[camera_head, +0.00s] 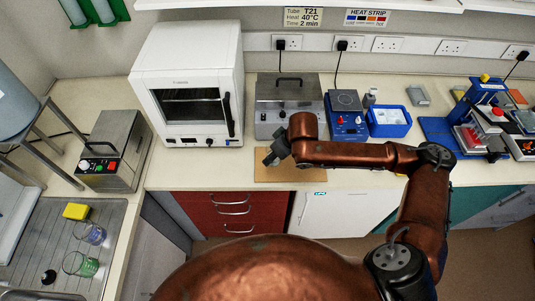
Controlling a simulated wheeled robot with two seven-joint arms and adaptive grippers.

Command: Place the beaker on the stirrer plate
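Two glass beakers stand on the steel drainer at the lower left. One beaker (89,233) looks clear with a bluish tint, and the other beaker (80,264) holds green liquid. A blue unit with a dark top and a ring mark, which looks like the stirrer plate (345,100), stands at the back of the bench, right of centre. Its top looks empty. My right gripper (271,158) hangs above a brown board on the bench, left of the stirrer plate and far from the beakers. Its fingers are small and dark, and their opening is unclear. My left gripper is not in view.
A brown board (262,179) lies at the bench's front edge. A white oven (188,85), a steel bath (289,88) and a blue tray (389,130) line the back. A yellow sponge (76,211) lies near the beakers. A steel box (112,152) stands behind the drainer.

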